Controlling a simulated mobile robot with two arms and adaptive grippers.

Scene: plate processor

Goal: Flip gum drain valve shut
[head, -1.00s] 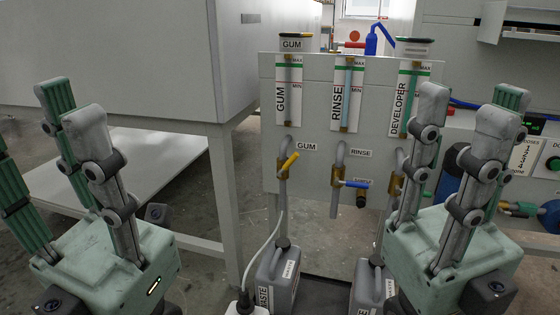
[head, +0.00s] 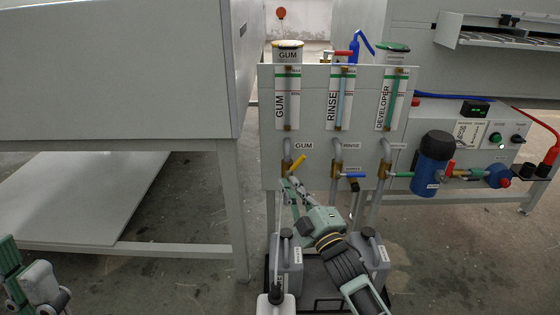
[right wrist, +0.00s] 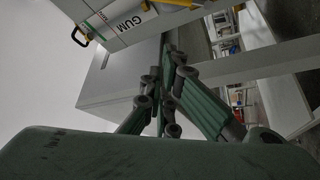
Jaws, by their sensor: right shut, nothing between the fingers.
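The gum drain valve has a yellow handle (head: 298,164) that slants up and to the right from its brass body, under the GUM label on the panel. My right gripper (head: 290,187) is shut and empty just below this valve. I cannot tell from the head view whether it touches the valve or pipe. In the right wrist view, its fingertips (right wrist: 168,46) are together, and a yellow bar, probably the handle, shows at the top edge. My left gripper (head: 32,285) is partly cut off at the lower left, far from the valve.
The rinse valve with a blue handle (head: 355,176) is right of the gum valve. Waste jugs (head: 290,262) stand below the panel (head: 268,135). A blue filter housing (head: 430,165) and red-handled valve are further right. A large grey cabinet (head: 120,75) is at the left.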

